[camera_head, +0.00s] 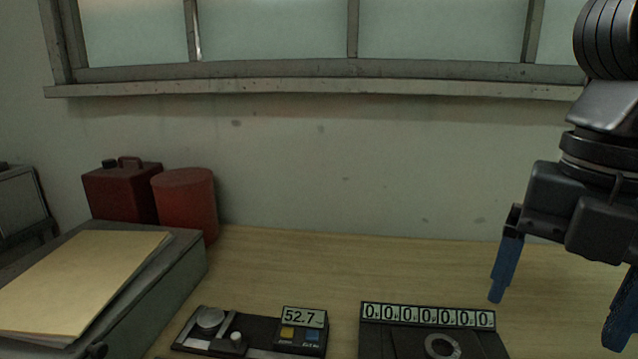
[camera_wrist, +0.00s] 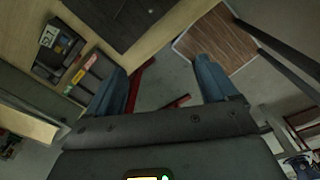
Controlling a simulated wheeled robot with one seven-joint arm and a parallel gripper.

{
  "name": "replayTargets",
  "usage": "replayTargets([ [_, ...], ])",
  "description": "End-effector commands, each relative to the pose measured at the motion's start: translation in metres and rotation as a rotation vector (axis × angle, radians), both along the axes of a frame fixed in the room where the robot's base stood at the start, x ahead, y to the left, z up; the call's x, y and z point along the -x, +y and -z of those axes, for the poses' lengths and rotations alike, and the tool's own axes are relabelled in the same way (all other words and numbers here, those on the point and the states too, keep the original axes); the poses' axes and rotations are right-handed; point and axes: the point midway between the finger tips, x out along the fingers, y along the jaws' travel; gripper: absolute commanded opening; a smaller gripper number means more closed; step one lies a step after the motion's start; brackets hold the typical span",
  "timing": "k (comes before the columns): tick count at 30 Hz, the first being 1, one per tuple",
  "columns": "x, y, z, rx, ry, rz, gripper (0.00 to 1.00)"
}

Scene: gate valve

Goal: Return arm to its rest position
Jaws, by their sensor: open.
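My gripper (camera_head: 555,320) hangs at the right of the head view, pointing down, its two blue fingers spread wide apart. Nothing is seen between them there. The lower part of the right finger is cut by the picture edge. In the wrist view my gripper (camera_wrist: 160,76) also shows both blue fingers apart and holding nothing. Behind them in that view lie the grey floor and narrow red parts (camera_wrist: 146,82), partly hidden by the gripper; I cannot tell what they belong to. No gate valve can be made out in either view.
A wooden table (camera_head: 300,262) carries a device reading 52.7 (camera_head: 303,331), a counter box showing zeros (camera_head: 428,316), a red canister (camera_head: 122,190), a red cylinder (camera_head: 187,202) and a grey case with folders (camera_head: 175,285). A wall with a window sill (camera_head: 320,88) stands behind.

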Motion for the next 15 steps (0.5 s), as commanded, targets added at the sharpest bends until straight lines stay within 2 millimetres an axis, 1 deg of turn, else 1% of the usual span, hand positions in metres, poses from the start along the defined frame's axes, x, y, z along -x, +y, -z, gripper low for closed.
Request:
replayTargets([
  [8, -0.007, 0.028, 0.005, -0.127, -0.036, 0.026, 0.86],
  [15, -0.016, 0.066, 0.008, -0.312, -0.075, 0.074, 0.86],
])
